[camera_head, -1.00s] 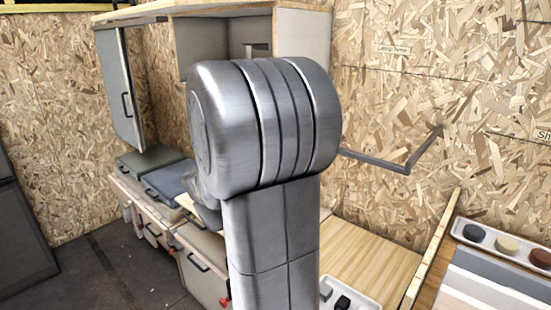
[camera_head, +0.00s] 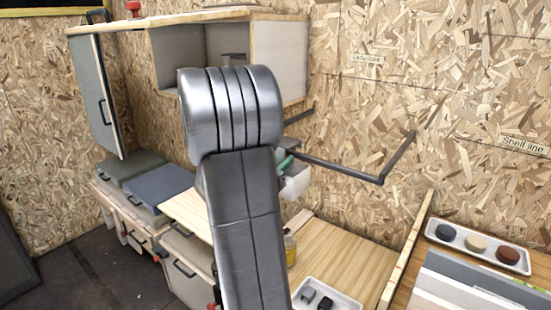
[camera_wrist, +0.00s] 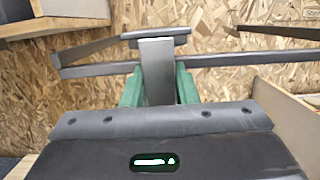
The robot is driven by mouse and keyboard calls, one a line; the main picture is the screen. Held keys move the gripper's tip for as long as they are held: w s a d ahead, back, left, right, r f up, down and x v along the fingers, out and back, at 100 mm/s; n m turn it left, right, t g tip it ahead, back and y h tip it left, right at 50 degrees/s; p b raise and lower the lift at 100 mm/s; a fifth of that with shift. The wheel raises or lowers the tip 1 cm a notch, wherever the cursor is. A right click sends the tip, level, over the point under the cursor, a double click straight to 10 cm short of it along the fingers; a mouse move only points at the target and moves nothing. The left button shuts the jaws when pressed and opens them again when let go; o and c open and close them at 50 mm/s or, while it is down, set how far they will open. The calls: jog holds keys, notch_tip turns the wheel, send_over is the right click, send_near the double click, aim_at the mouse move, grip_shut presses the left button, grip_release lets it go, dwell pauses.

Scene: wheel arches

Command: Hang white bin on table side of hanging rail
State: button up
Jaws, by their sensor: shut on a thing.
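The white bin (camera_head: 296,184) shows in the head view just right of my arm, partly hidden by it. It is close to the left part of the dark grey hanging rail (camera_head: 340,168). In the wrist view, my gripper (camera_wrist: 157,82) has its green fingers shut on a grey upright piece with a crossbar on top, apparently part of the bin. The rail (camera_wrist: 230,59) runs across behind this piece. The bin's body is hidden in the wrist view. I cannot tell whether the bin touches the rail.
A wooden cabinet (camera_head: 190,18) hangs above left on the chipboard wall (camera_head: 385,70). Below the rail is a wooden worktop (camera_head: 345,255) with a white tray (camera_head: 335,290) and a yellowish bottle (camera_head: 290,248). A tray of coloured pucks (camera_head: 478,245) stands at right.

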jog(key=shift+w+d+r+p, duration=0.2)
jog(key=shift+w+d+p, duration=0.05)
jog(key=shift+w+p, duration=0.1)
notch_tip(320, 180, down, 3)
jog(key=b, duration=0.4)
jog(key=shift+r, duration=0.2)
jog(key=o, duration=1.1)
jog(key=shift+c, duration=0.2)
jog(key=shift+s, duration=0.1)
jog(key=b+v, duration=0.4)
jog(key=v, duration=0.9)
jog(key=shift+s+a, duration=0.25)
jog(key=shift+w, duration=0.1)
